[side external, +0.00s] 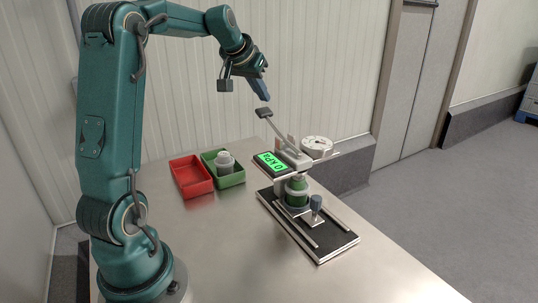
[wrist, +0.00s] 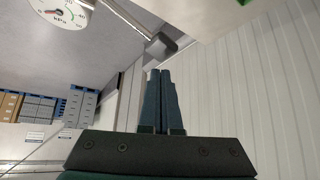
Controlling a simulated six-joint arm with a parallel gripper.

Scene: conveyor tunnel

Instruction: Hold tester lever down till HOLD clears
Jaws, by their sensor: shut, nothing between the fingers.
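The tester (side external: 306,228) stands on the table with a black base plate. Its lever (side external: 276,124) is tilted up to the left and ends in a dark pad. The green display (side external: 271,162) reads "0 kPa". A white round gauge (side external: 317,146) sits on top and also shows in the wrist view (wrist: 60,12). A green-and-white part (side external: 297,190) stands under the tester's head. My gripper (side external: 266,97) is shut and empty, a little above the lever's pad. In the wrist view my fingers (wrist: 160,72) are together, with the lever pad (wrist: 161,45) just beyond their tips, apart in the picture.
A red tray (side external: 191,177), seemingly empty, and a green tray (side external: 231,178) holding a white part (side external: 225,160) stand left of the tester. The front of the steel table (side external: 240,260) is clear. A ribbed wall rises behind.

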